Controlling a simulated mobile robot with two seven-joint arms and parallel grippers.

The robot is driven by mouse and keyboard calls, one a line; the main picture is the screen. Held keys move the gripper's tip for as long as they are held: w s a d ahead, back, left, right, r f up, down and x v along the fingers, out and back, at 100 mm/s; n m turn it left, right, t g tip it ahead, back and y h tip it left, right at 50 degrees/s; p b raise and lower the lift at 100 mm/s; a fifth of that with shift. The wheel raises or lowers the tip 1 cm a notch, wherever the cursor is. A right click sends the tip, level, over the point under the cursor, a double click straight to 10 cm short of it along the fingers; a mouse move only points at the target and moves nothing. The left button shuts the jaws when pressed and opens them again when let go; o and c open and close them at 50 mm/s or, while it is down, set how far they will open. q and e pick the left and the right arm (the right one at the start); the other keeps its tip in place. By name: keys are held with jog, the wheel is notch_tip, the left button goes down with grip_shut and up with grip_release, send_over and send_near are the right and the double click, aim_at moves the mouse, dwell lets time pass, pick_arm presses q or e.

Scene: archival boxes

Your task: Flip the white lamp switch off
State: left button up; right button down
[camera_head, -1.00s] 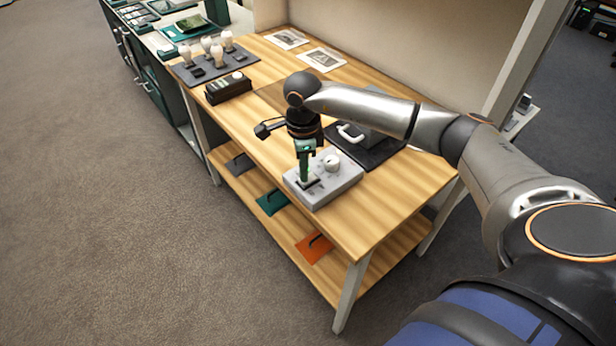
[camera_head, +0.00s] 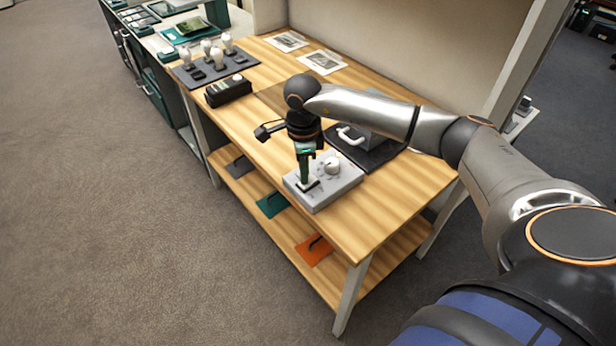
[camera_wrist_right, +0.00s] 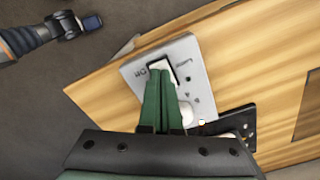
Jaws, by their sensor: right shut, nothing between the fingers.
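The white lamp switch (camera_wrist_right: 161,68) sits in a dark slot on a grey control box (camera_head: 333,189) on the wooden table. In the right wrist view the box (camera_wrist_right: 189,49) carries the lettering "Lamp" and "On" by the switch. My right gripper (camera_head: 303,183) points down over the switch. Its green fingers (camera_wrist_right: 161,84) are shut together with nothing between them. The tips are at the switch and cover part of it; I cannot tell whether they touch it. A white knob (camera_head: 332,165) stands on the box beside the fingers.
A dark tray (camera_head: 372,158) with a white-handled object lies just behind the box. A black box (camera_head: 228,89) and a grey board (camera_head: 215,68) with several bulb-like pieces stand farther left. Prints (camera_head: 322,61) lie along the wall. The table's front edge is close to the control box.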

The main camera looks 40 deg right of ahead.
notch_tip(320, 180, up, 6)
jog(key=p, duration=0.3)
dwell(0.7)
